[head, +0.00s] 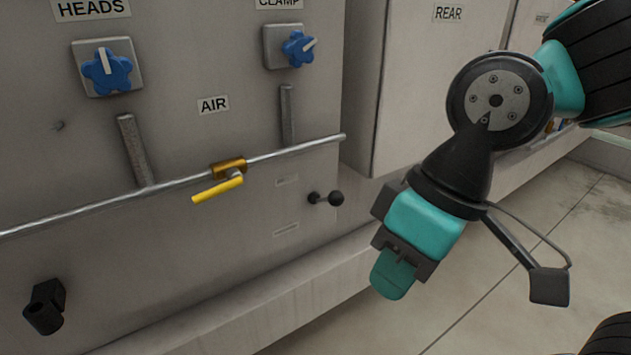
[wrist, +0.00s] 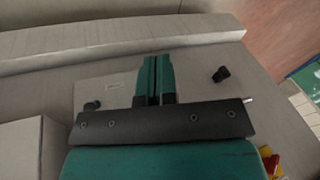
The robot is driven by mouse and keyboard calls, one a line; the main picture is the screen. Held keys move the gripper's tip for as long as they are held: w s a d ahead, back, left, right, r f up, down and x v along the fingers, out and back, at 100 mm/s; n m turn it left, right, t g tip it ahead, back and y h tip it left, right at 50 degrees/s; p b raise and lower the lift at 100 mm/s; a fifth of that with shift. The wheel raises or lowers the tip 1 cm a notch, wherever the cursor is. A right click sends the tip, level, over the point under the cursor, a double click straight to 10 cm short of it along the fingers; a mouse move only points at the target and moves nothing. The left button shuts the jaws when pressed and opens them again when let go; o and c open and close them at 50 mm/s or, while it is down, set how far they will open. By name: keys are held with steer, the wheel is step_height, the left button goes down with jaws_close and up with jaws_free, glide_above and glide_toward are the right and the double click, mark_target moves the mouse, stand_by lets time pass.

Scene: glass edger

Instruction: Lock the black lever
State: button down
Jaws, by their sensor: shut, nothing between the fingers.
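The black lever (head: 325,198) is on the grey machine panel, below the metal pipe. It is short, with a round black knob at its right end, and lies about level in the head view. My gripper (head: 392,280) is to the right of and below the lever, apart from it, with its teal fingers pointing down. The fingers are shut and empty. In the wrist view my gripper (wrist: 153,75) shows its two fingers together, and the lever's dark knob (wrist: 92,105) is to their left, partly near the gripper's dark plate.
Two small labels (head: 286,229) sit left of the lever; their text is unreadable. A yellow-handled valve (head: 218,190) is on the pipe (head: 90,211). A black fitting (head: 45,307) juts out at lower left. A ledge (head: 250,316) runs below the panel. Floor (head: 520,270) is open at right.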

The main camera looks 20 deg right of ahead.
step_height(320, 180, up, 6)
steer(key=m+t+h+p, duration=0.1)
steer(key=m+h+p, duration=0.2)
steer(key=p, duration=0.8)
glide_above(331, 200)
steer(key=w+d, duration=0.3)
steer(key=shift+s+d+f, duration=0.1)
steer(key=shift+s+d, duration=0.05)
steer(key=shift+d, duration=0.05)
steer(key=f+p, duration=0.1)
steer(key=f, duration=0.3)
steer(key=f+p, duration=0.2)
steer(key=f, duration=0.2)
steer(key=a+f+p, duration=0.1)
steer(key=f, duration=0.3)
steer(key=shift+s+a+f, duration=0.1)
steer(key=shift+s+f, duration=0.35)
steer(key=shift+f, duration=0.3)
steer(key=shift+s+a+f, duration=0.1)
steer(key=shift+f, duration=0.05)
